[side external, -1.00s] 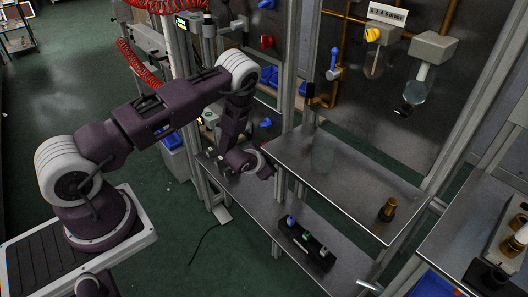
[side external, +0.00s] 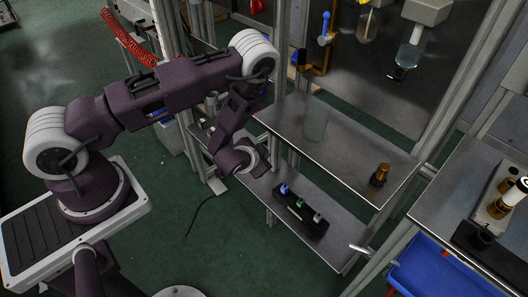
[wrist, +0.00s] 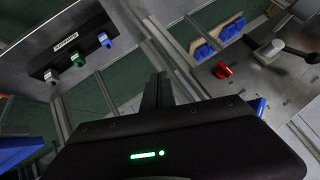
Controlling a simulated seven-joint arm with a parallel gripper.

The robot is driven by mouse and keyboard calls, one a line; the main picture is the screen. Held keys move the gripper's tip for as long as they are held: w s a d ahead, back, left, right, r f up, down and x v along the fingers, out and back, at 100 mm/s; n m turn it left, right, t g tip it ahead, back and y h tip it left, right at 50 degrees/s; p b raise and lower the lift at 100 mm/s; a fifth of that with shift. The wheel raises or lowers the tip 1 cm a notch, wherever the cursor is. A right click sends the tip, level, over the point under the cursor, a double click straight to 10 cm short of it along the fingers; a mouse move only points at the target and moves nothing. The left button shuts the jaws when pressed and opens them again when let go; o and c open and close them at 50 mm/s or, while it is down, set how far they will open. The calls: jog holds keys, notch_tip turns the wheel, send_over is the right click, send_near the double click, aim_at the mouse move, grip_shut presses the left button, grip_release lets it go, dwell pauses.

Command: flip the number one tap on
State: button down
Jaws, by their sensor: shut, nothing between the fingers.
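A long black block (side external: 302,214) carries three small taps and lies on the lower metal shelf. Its taps are blue (side external: 284,189), green (side external: 299,203) and pale grey (side external: 317,218) in the side view. The block also shows at upper left in the wrist view (wrist: 70,47), with a white label too small to read. I cannot tell which tap is number one. My gripper (side external: 263,168) is shut and empty, to the left of the block and apart from it. Its dark fingers show at the middle of the wrist view (wrist: 157,92).
A blue-handled valve (side external: 325,28) is on the back panel. A red knob (wrist: 222,70) shows in the wrist view. Metal frame posts stand close to my arm.

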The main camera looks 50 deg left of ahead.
jog(key=s+a+r+n+g, duration=0.2)
jog(key=a+n+g, duration=0.15)
jog(key=a, duration=0.35)
jog(key=s+a+r+n+g, duration=0.2)
jog(key=a+n+g, duration=0.15)
jog(key=a, duration=0.25)
jog(key=w+d+r+t+h, duration=0.1)
jog(key=d+r, duration=0.2)
jog(key=r, duration=0.4)
jog(key=w+d+r+t+h, duration=0.1)
jog(key=w+d+r, duration=0.1)
jog(key=d+r, duration=0.3)
jog(key=s+d+r+m+t+h, duration=0.1)
jog(key=s+d+r, duration=0.25)
jog(key=r, duration=0.45)
jog(key=s+d+r+m+h, duration=0.1)
jog(key=s+d+r, duration=0.25)
jog(key=r, duration=0.45)
jog(key=s+d+r+m, duration=0.1)
jog(key=s+d+r, duration=0.1)
jog(key=s, duration=0.8)
jog(key=s+d+r+m, duration=0.2)
jog(key=s+r, duration=0.3)
jog(key=s, duration=0.5)
jog(key=shift+r+t, duration=0.2)
jog(key=shift+t, duration=0.1)
